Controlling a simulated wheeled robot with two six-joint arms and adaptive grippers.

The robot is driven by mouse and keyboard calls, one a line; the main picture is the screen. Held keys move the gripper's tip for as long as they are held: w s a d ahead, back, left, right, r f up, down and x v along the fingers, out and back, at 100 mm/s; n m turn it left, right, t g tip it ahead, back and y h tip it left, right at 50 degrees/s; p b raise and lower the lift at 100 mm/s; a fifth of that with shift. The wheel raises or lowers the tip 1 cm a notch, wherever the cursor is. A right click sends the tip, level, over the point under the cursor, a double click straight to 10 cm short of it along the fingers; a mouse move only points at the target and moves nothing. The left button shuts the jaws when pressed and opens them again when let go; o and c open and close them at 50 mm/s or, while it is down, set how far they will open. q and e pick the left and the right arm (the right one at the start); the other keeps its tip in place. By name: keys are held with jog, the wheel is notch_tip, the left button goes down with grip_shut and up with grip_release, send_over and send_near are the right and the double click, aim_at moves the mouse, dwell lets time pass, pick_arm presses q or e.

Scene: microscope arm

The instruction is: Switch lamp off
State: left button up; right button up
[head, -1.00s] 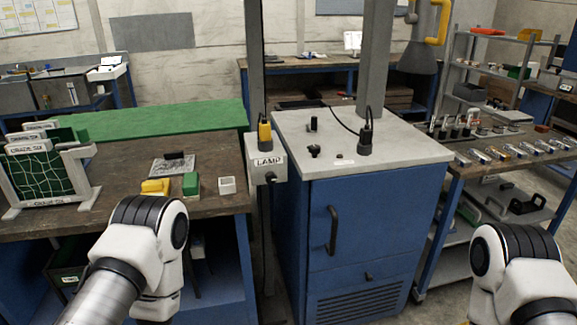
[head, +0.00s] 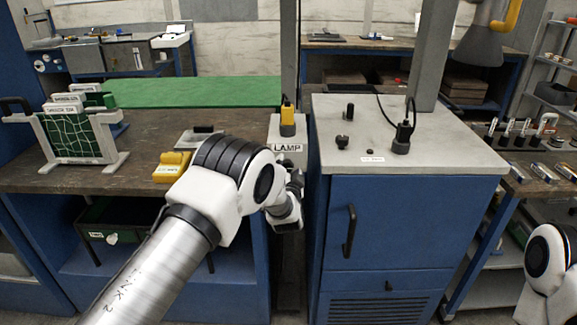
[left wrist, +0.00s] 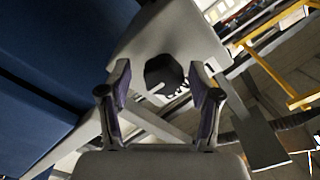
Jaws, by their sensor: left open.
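The grey lamp box (head: 288,130) with its LAMP label stands between the workbench and the blue cabinet in the head view. My left gripper (head: 297,182) is at the front of this box, just below the label, and my arm hides the box's lower front. In the left wrist view, my left gripper (left wrist: 161,76) is open. A black knob (left wrist: 163,72) on the pale box (left wrist: 165,35) shows between its two fingers, with a gap on each side. My right gripper is out of view; only part of my right arm shows.
A yellow-and-black plug (head: 287,117) stands on top of the lamp box. The blue cabinet (head: 385,235) with a black handle stands close to the right of my left gripper. The workbench (head: 50,180) with a green-panelled rack (head: 75,138) and a yellow block (head: 170,167) is to the left.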

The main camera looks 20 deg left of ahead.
pick_arm(q)
jog(key=shift+w+a, duration=0.15)
jog(key=shift+w, duration=0.15)
jog(key=shift+s+a+r, duration=0.1)
jog(key=c, duration=1.1)
jog(key=shift+c, duration=0.2)
